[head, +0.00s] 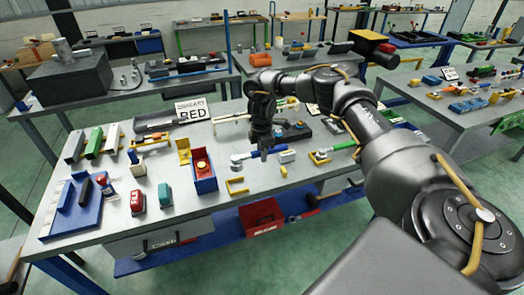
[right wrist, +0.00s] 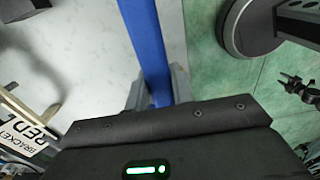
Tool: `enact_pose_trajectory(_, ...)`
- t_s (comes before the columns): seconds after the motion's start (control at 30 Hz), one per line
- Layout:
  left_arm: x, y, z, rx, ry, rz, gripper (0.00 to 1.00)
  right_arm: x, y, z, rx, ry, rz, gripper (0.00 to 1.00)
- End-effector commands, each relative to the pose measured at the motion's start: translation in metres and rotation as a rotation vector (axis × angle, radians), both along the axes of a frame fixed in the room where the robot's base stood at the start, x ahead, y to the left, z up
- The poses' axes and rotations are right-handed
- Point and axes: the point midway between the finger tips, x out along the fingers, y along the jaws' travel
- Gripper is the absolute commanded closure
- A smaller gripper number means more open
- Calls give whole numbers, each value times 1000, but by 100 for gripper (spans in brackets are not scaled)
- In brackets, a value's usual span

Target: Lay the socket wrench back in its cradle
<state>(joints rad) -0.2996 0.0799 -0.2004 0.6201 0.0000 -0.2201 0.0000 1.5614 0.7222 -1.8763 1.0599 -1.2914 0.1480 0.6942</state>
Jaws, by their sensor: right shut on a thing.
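My right gripper (head: 264,153) is over the middle of the near workbench and shut on a blue bar-like handle (right wrist: 146,45), which I take to be the socket wrench. In the right wrist view the handle runs up from between the two fingers (right wrist: 158,88). In the head view a blue piece with a pale end (head: 240,158) shows just left of the fingers. Its far end and its height above the bench are hard to tell. A yellow U-shaped holder (head: 236,186) lies in front of it on the bench; I cannot tell whether this is the cradle. My left gripper is not in view.
A green-handled tool (head: 344,146) lies to the right by a yellow bracket (head: 319,157). A "BRACKET RED" sign (head: 192,110) stands behind. A red bin (head: 262,216) sits on the lower shelf.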

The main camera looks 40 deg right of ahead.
Motion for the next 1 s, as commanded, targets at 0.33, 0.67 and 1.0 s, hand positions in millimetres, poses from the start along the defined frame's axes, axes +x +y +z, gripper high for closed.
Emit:
enact_pose_trajectory(0.33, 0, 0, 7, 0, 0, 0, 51, 0, 0, 3, 3, -2, -1, 100)
enact_pose_trajectory(0.67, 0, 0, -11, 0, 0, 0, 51, 0, 0, -32, 2, -2, -1, 100)
enact_pose_trajectory(1.0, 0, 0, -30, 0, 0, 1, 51, 0, 0, -67, 1, -3, -1, 100)
